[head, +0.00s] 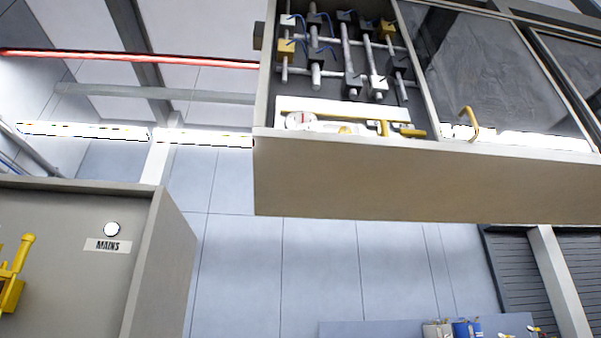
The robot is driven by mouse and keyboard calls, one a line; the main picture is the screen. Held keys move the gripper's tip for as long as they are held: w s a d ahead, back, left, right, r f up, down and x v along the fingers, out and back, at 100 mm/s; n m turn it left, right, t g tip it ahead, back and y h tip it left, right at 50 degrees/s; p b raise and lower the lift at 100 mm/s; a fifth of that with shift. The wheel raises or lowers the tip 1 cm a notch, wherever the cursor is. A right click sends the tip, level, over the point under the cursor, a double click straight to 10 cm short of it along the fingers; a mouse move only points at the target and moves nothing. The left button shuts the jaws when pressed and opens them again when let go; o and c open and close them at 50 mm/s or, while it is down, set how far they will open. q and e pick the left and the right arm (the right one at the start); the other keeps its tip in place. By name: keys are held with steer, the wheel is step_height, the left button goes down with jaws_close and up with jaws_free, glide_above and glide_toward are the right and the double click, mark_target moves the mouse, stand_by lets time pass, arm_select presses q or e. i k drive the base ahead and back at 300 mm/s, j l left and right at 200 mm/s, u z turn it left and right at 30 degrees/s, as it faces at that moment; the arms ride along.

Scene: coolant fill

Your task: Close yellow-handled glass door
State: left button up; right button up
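A dark glass door (485,65) with a yellow handle (470,122) is in the upper right of the head view. It belongs to a raised beige cabinet (420,175) seen from below. The handle is near the door's lower left corner. The bay left of the door shows no glass in front of it, and its pipes and valves (350,50) are in plain view. A round gauge (299,120) and yellow fittings (385,127) are at the bottom of this bay. Neither of my grippers is in view.
A grey cabinet labelled MAINS (107,245) with a yellow lever (14,275) stands at the lower left. A second dark pane (580,60) is at the far right. Small containers (455,329) are at the bottom right. Between the cabinets, the blue-grey wall (240,260) shows unobstructed.

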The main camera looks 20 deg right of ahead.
mark_target(413, 54)
steer(key=i+z, duration=0.1)
steer(key=z, duration=0.65)
